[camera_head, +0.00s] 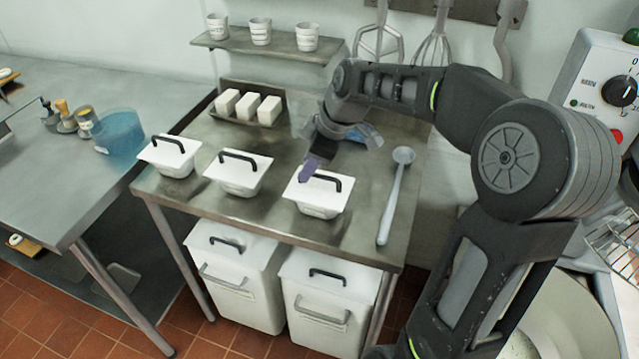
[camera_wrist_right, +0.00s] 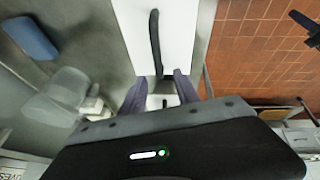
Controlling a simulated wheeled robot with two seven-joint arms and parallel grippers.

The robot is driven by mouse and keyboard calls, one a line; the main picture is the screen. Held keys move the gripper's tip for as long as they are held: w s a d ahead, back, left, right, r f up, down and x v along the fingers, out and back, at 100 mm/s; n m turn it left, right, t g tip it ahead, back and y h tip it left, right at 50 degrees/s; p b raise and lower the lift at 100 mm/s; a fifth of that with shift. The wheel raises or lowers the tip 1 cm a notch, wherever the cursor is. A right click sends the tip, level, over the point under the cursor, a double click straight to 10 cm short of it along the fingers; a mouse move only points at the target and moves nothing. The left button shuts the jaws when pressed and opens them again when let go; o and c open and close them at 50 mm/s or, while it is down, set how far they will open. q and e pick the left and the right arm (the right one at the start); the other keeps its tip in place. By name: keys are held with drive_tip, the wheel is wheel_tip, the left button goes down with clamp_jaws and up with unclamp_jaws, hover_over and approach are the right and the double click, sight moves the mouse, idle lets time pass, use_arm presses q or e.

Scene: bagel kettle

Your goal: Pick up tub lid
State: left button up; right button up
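Three white tubs with white lids and black bar handles stand in a row on the metal table. The left tub (camera_head: 170,158), middle tub (camera_head: 237,174) and right tub (camera_head: 316,200) all have their lids on. My right gripper (camera_head: 311,168) is over the back left part of the right tub's lid (camera_head: 303,191), by its black handle (camera_head: 326,180). In the right wrist view the two purple fingers (camera_wrist_right: 160,88) are apart, with the near end of the handle (camera_wrist_right: 155,40) between them. Contact with the handle cannot be told. My left gripper is out of view.
A grey ladle (camera_head: 391,200) lies right of the right tub. A tray with white blocks (camera_head: 248,106) is behind the tubs, and a blue item (camera_head: 366,135) lies behind my wrist. A shelf (camera_head: 275,50) with cups is above. Large lidded bins (camera_head: 325,300) stand below.

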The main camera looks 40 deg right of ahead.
drive_tip(key=x, duration=0.2)
drive_tip(key=shift+w+f, duration=0.15)
drive_tip(key=shift+f, duration=0.1)
drive_tip(key=shift+c, duration=0.3)
clamp_jaws()
idle(0.5)
